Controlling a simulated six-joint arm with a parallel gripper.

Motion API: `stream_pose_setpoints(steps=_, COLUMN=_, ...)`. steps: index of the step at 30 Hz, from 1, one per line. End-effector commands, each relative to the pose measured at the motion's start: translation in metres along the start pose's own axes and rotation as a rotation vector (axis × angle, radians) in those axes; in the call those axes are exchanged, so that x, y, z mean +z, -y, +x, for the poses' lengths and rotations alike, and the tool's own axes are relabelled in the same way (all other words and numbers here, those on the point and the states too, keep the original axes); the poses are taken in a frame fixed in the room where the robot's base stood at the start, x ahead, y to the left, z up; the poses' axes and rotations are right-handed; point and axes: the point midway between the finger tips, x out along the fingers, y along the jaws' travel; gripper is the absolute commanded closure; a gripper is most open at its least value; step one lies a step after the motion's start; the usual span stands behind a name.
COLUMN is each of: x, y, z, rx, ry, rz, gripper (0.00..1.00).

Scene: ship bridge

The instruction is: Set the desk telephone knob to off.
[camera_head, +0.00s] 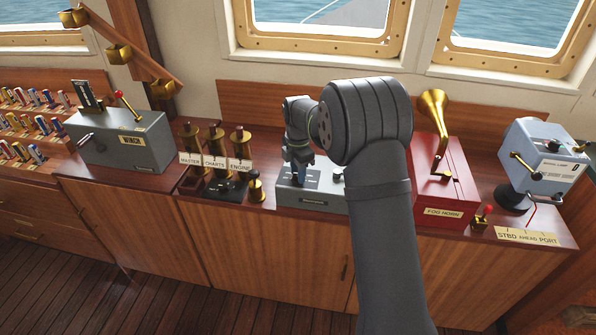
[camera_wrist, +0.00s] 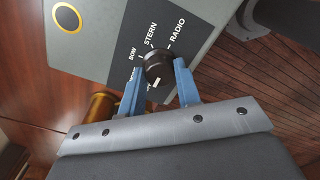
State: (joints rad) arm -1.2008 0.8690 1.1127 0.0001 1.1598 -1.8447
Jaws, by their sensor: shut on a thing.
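The desk telephone is a grey box (camera_head: 325,203) on the cabinet top, partly hidden by my arm in the head view. In the wrist view its dark panel (camera_wrist: 200,15) carries the words BOW, STERN and RADIO with tick lines. No OFF label is readable there. The round black knob (camera_wrist: 158,65) has a white mark low on its visible side, away from the readable words. My gripper (camera_wrist: 160,78) has its blue fingers shut on the knob, one on each side. In the head view my gripper (camera_head: 297,178) is over the left part of the box.
Brass tubes labelled master, charts and engine (camera_head: 215,150) stand close on the left. The red fog horn box (camera_head: 445,185) is to the right, beyond my arm. A grey winch box (camera_head: 120,140) stands farther left. Windows rise behind the counter.

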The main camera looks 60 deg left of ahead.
Motion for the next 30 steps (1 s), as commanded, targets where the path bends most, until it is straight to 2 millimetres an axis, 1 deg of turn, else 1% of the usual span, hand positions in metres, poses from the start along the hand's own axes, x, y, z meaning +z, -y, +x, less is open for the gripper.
stream_pose_setpoints(steps=2, x=0.0, y=0.0, z=0.0, rx=0.0, ry=0.0, rz=-0.001, gripper=0.93)
stream_pose_setpoints(steps=3, x=0.0, y=0.0, z=0.0, rx=0.0, ry=0.0, rz=-0.001, gripper=0.62)
stream_pose_setpoints(steps=5, x=0.0, y=0.0, z=0.0, rx=0.0, ry=0.0, rz=-0.001, gripper=0.5)
stream_pose_setpoints(steps=6, x=0.0, y=0.0, z=0.0, rx=0.0, ry=0.0, rz=-0.001, gripper=0.48)
stream_pose_setpoints(steps=14, x=0.0, y=0.0, z=-0.001, rx=0.0, ry=0.0, rz=0.0, gripper=0.48)
stream_pose_setpoints(steps=17, x=0.0, y=0.0, z=-0.007, rx=0.001, ry=0.001, rz=0.0, gripper=0.48)
stream_pose_setpoints(steps=20, x=0.0, y=-0.001, z=-0.021, rx=0.003, ry=0.001, rz=0.0, gripper=0.48)
stream_pose_setpoints(steps=23, x=0.0, y=-0.001, z=-0.042, rx=0.004, ry=0.001, rz=0.0, gripper=0.48)
stream_pose_setpoints(steps=30, x=0.0, y=-0.001, z=-0.102, rx=0.005, ry=0.002, rz=0.0, gripper=0.48)
